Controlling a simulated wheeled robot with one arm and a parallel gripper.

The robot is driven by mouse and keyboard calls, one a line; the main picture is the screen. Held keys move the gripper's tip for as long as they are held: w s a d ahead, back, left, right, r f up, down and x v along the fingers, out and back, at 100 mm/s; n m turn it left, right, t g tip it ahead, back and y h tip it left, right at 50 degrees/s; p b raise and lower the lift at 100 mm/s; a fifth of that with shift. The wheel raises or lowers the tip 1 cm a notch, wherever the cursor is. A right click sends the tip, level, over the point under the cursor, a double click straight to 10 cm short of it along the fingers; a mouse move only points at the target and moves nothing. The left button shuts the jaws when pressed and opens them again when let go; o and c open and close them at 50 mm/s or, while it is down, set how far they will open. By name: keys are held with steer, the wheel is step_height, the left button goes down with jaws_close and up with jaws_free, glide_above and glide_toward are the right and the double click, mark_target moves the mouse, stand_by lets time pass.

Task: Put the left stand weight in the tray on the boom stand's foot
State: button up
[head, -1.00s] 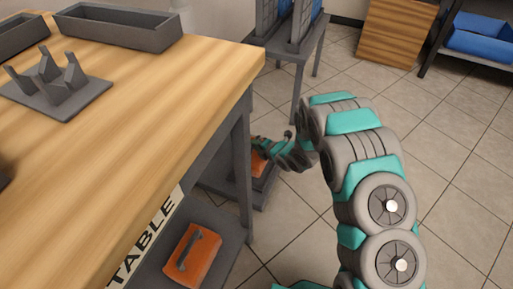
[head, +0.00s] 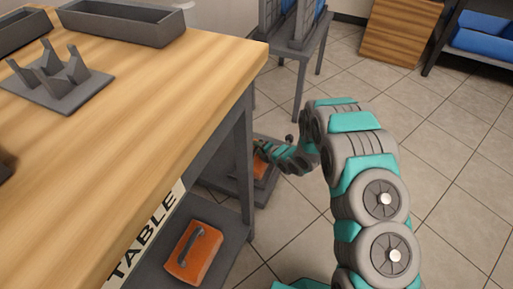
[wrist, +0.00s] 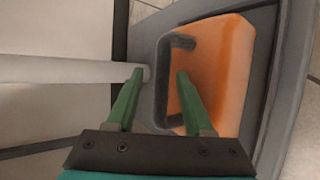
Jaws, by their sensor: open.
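An orange weight (head: 261,169) with a dark handle lies on a low dark grey surface past the table leg, partly hidden by my gripper (head: 262,149). In the wrist view this orange weight (wrist: 222,65) fills the middle, on a grey plate (wrist: 262,55) with a raised edge. My gripper (wrist: 160,75) is open there, one green finger on each side of the handle bar (wrist: 161,85). I cannot tell whether the fingers touch it. A second orange weight (head: 188,262) with a grey handle lies on a low grey surface under the table, nearer to me.
The wooden table (head: 150,85) stands at the left, carrying a grey cradle (head: 60,82) and a grey trough (head: 122,24). A pale rod (wrist: 70,70) reaches the left finger in the wrist view. A grey rack (head: 300,45) stands behind.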

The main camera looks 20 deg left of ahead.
steer(key=v, duration=1.2)
